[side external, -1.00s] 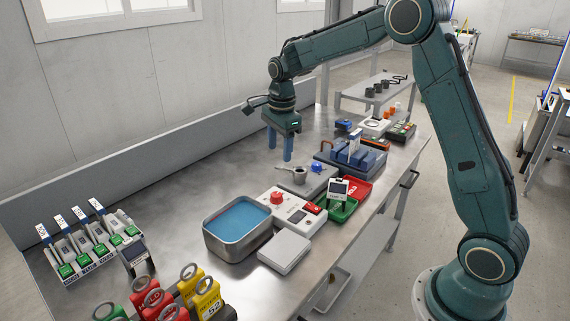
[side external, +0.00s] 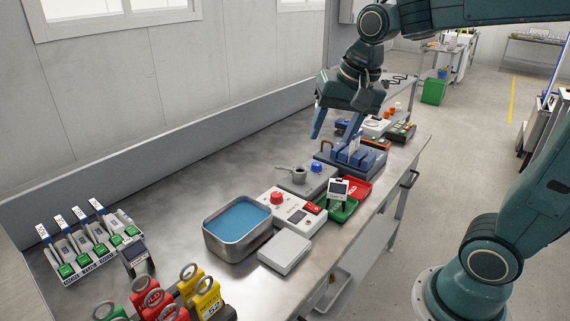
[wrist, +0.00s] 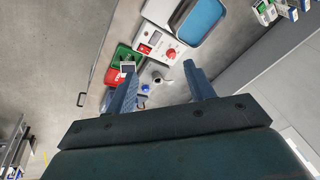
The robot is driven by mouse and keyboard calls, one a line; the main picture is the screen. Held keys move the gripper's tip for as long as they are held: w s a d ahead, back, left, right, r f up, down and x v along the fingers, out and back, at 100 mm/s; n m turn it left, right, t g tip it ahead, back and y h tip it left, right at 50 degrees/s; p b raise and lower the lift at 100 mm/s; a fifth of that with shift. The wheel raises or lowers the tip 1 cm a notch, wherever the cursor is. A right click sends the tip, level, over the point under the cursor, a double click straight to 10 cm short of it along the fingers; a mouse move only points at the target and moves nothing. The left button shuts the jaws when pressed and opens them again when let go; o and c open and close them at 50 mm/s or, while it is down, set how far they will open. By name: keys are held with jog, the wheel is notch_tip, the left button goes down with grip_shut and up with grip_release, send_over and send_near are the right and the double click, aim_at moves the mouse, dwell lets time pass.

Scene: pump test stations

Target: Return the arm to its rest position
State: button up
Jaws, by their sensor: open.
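My gripper (side external: 337,127) is open and empty, with its two blue fingers spread apart. In the side view it hangs over the far part of the workbench, above and near the blue-grey block rack (side external: 352,158). The wrist view shows my gripper (wrist: 163,90) with both fingers pointing toward the bench and nothing between them. The arm is bent high, with the upper link partly out of the side view at the top right.
The steel bench (side external: 150,190) holds a blue-filled tray (side external: 238,240), a red-button station (side external: 290,212), a white box (side external: 285,251), and green (side external: 341,212) and red (side external: 360,187) trays. Tagged padlocks (side external: 206,297) and a device rack (side external: 80,268) stand at the near left. The back strip is clear.

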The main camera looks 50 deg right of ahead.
jog(key=s+a+f+n+t, duration=0.1)
jog(key=s+a+f+n, duration=0.1)
jog(key=s+n, duration=0.6)
jog(key=s, duration=0.5)
jog(key=shift+s+a+n+t, duration=0.15)
jog(key=shift+s+n+t, duration=0.05)
jog(key=shift+n+t, duration=0.2)
